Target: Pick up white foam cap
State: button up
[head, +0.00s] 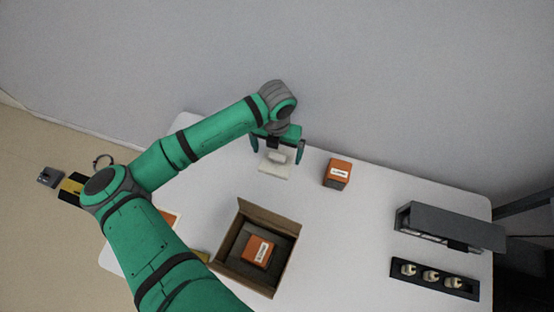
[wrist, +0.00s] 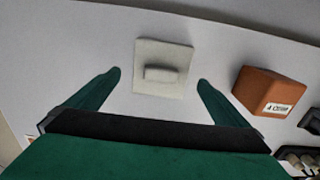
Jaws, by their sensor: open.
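The white foam cap (head: 274,167) is a flat, off-white square with a raised block in its middle. It lies on the white table (head: 330,225) near the back edge. It also shows in the wrist view (wrist: 163,68), ahead of and between my fingertips. My gripper (head: 277,150) is open and empty at the cap, with one finger out to each side. In the wrist view my gripper (wrist: 160,77) has a clear gap on both sides of the cap. I cannot tell how high the fingers are above the table.
An orange box (head: 338,173) stands just right of the cap, near my right finger. An open cardboard box (head: 228,272) holds another orange box (head: 258,250). A grey device (head: 448,227) and a black tray (head: 434,279) with round metallic parts sit at the right. A wall rises behind the table.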

aim_at(278, 156)
notch_tip(278, 156, down, 4)
jog(key=shift+d+f, duration=0.15)
jog(key=c, duration=1)
